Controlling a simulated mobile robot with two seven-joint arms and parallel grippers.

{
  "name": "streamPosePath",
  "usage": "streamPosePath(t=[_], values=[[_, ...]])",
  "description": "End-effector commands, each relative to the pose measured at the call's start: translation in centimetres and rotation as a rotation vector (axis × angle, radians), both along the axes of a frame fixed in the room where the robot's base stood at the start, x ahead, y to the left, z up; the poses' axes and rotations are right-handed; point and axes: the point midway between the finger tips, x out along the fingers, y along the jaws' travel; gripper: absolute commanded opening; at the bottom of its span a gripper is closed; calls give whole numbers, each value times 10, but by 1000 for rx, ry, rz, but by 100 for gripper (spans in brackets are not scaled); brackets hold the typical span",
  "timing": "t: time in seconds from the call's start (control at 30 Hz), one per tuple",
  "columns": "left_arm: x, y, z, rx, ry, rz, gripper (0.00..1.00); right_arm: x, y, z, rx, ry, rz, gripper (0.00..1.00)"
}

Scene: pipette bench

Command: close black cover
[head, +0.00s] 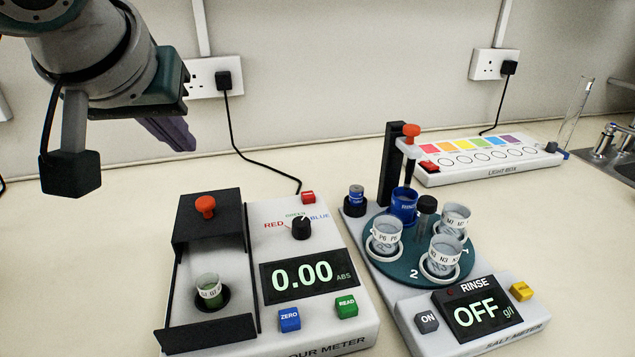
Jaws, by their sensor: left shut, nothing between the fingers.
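The black cover (194,229) sits at the back of the colour meter's (360,324) left-hand bay, with an orange knob (205,206) on top. The front of the bay is uncovered. A small glass vial with a green tint and a white label (209,291) stands upright in the well there. My left gripper (180,143) is up at the top left, behind and above the cover, apart from it. Its purple fingers are shut with nothing between them. My right gripper is not in view.
The salt meter (405,310) stands close on the right, with labelled cups on a teal turntable and a tall black post (391,165). A light box (490,165) is behind it. Wall sockets and black cables are at the back. The bench left of the colour meter is clear.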

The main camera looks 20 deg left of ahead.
Motion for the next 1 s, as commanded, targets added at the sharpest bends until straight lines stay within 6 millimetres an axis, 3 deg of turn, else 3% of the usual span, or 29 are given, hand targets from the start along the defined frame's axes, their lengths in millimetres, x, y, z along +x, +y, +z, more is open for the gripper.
streamPosePath(t=[0.03,0.27,0.77,1.0], values=[[3,3,-7,1,-9,13,0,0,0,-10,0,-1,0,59],[14,9,-15,0,-13,26,0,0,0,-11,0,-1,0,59],[68,31,-78,0,-13,24,0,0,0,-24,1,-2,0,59],[41,20,-81,1,-13,19,0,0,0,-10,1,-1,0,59]])
